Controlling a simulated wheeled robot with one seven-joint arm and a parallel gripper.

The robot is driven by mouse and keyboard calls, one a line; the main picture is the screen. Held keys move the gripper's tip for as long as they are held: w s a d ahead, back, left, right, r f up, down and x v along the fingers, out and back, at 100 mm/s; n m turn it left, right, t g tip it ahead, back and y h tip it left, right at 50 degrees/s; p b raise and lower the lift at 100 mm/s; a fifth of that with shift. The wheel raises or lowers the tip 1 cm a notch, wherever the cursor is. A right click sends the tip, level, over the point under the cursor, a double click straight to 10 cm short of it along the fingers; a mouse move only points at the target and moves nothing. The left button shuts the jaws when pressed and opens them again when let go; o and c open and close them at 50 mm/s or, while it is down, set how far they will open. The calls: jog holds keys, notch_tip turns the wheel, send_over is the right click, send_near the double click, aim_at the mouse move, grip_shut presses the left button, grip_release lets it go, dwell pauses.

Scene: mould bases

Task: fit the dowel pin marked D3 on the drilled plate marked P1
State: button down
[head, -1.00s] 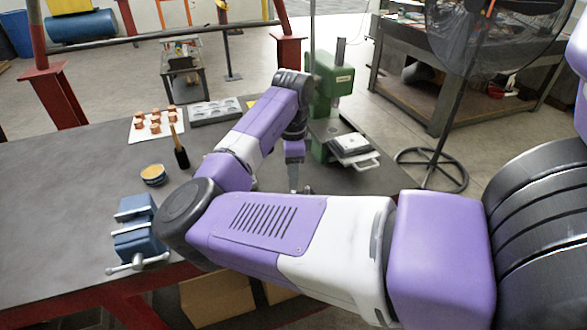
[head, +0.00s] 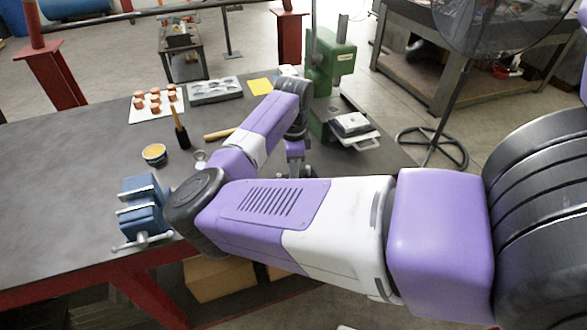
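My gripper (head: 294,172) hangs over the right part of the grey bench, below the bent purple and white arm. It is small and partly covered by my arm, so I cannot tell whether its fingers are open or hold anything. No marks D3 or P1 can be read in the head view. I cannot make out a dowel pin or tell which piece is the drilled plate. A grey tray with several recesses (head: 215,90) lies at the back of the bench, left of my arm. Part of the bench near my gripper is hidden by my arm.
A blue vise (head: 143,208) stands at the bench's front edge. A tin (head: 154,154), a dark brush (head: 181,135) and a white sheet (head: 143,115) with several copper-coloured pieces lie left. A green press (head: 330,60) and a white-handled grey appliance (head: 352,128) stand right. The left bench is clear.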

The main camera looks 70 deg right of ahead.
jog(key=shift+r, duration=0.15)
jog(key=shift+r+p, duration=1)
jog(key=shift+s+a, duration=0.1)
